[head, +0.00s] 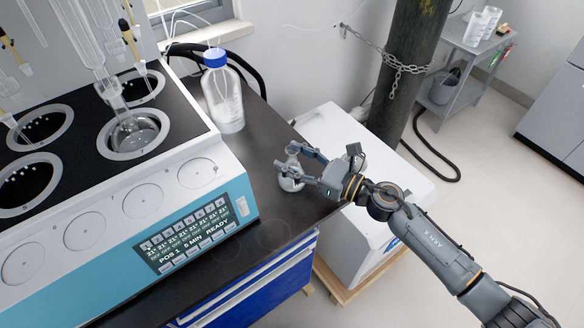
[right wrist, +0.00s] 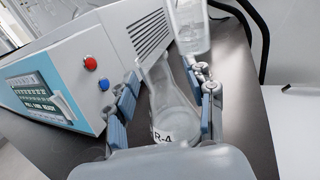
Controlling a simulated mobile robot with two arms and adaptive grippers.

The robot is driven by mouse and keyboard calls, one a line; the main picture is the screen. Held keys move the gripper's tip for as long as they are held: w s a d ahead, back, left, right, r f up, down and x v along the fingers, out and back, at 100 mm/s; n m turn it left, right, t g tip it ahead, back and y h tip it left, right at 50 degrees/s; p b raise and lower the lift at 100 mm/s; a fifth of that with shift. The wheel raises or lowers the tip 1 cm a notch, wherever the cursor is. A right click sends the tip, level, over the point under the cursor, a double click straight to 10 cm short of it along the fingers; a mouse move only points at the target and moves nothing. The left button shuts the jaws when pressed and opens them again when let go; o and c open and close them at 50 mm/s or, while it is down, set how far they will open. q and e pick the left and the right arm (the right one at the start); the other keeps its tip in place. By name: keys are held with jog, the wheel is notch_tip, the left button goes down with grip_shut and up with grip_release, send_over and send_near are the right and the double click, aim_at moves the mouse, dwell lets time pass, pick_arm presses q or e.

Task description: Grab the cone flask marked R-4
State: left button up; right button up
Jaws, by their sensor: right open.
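The cone flask marked R-4 (right wrist: 167,105) is clear glass with a white label and stands upright on the dark bench. In the right wrist view it sits between the two fingers of my right gripper (right wrist: 165,110), which are open around it, with a gap visible on the left side. In the head view the flask (head: 291,180) stands near the bench's right edge, and my right gripper (head: 300,167) reaches it from the right, partly hiding it. My left gripper is not in view.
A blue and white distiller (head: 165,225) with several wells fills the left of the bench (head: 262,130). A clear bottle with a blue cap (head: 222,100) stands behind the flask. A white box (head: 345,135) is beyond the bench's right edge, near a chained dark cylinder (head: 405,70).

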jog(key=shift+w+a, duration=0.15)
grip_shut()
jog(key=shift+r, duration=0.2)
dwell(0.3)
